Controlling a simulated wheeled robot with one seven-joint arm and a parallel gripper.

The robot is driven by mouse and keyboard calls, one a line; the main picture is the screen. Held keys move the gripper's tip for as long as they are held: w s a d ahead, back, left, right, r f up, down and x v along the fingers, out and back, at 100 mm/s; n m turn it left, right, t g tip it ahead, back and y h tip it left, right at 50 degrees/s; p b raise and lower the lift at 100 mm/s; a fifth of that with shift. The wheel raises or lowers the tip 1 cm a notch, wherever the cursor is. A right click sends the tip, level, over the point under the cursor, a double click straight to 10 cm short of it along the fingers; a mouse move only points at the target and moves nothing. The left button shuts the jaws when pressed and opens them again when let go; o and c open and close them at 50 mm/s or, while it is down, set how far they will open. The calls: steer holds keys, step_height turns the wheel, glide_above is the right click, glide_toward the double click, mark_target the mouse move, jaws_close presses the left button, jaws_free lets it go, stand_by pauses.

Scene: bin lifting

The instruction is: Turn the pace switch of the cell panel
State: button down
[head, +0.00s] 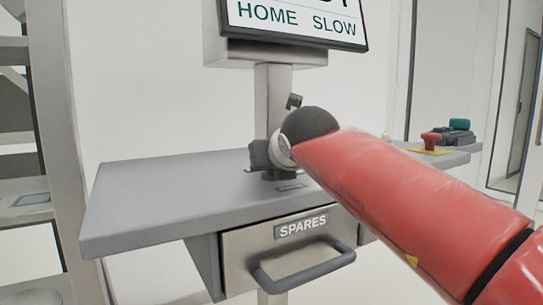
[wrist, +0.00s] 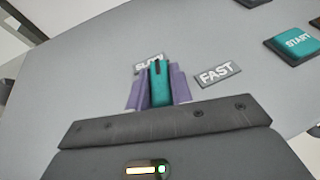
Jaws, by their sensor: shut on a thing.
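The pace switch (wrist: 158,84) is a teal knob with a dark pointer line on the grey panel top. In the wrist view it stands between the SLOW label (wrist: 149,61) and the FAST label (wrist: 220,73), with its pointer near SLOW. My gripper (wrist: 157,92) is shut on the knob, one purple-grey finger on each side. In the head view my gripper (head: 268,165) is down at the panel's surface, and my wrist hides most of the switch. The screen (head: 297,17) above reads HOME SLOW; its upper line is cut off.
The grey panel top (head: 150,205) is mostly bare on the left. A SPARES drawer (head: 290,250) with a protruding handle is below. A red mushroom button (head: 431,139) on a yellow plate stands at the right. A teal START button (wrist: 296,43) lies right of the switch.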

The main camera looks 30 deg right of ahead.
steer(key=shift+n+y, duration=1.5)
steer(key=shift+y, duration=0.5)
steer(key=c, duration=1.2)
jaws_free()
steer(key=shift+c, duration=0.2)
steer(key=v, duration=0.7)
steer(key=shift+s, duration=0.4)
